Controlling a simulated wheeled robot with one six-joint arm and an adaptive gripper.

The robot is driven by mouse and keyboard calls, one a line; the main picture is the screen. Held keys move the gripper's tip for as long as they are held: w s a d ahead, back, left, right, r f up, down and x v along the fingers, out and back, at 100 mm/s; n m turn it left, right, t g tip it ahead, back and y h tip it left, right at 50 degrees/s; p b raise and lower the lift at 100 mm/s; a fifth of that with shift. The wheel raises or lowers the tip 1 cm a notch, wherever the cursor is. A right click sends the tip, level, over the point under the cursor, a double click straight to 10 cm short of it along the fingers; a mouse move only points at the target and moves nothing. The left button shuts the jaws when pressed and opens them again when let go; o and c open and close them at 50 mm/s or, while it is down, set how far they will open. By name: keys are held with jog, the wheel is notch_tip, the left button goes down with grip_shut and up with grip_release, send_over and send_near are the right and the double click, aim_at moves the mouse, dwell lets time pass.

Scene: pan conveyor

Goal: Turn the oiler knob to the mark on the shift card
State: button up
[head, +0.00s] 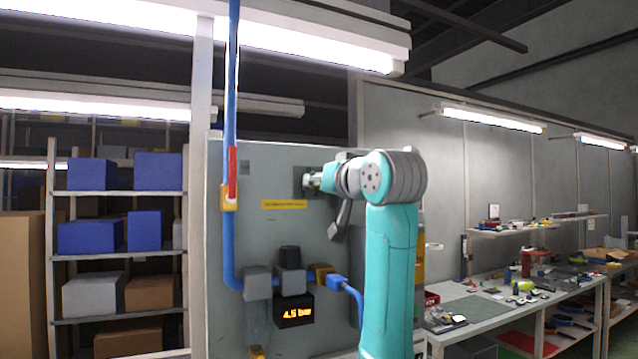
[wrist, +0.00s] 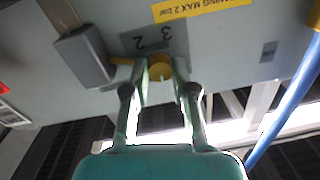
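The oiler knob is a round yellow knob (wrist: 160,69) on a grey dial plate (wrist: 139,41) with the figures 2 and 3, upside down in the wrist view. A yellow piece reaches left from beside it. My gripper (wrist: 161,77) has one finger on each side of the knob, with no clear gap, and looks shut on it. In the head view my gripper (head: 311,181) is at the panel's upper part, and the knob is hidden. I cannot make out a shift card in either view.
The grey panel (head: 225,300) carries a yellow label (head: 284,204), a display (head: 296,312) reading 4.5 bar and a blue pipe (head: 229,255). A workbench (head: 480,306) stands right, shelves (head: 118,256) left.

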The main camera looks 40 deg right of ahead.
grip_shut()
jog(key=shift+m, duration=0.3)
jog(key=m, duration=0.9)
jog(key=m+h, duration=0.1)
jog(key=m, duration=1.8)
jog(key=shift+f+h, duration=0.25)
jog(key=shift+h, duration=0.05)
jog(key=shift+m, duration=0.3)
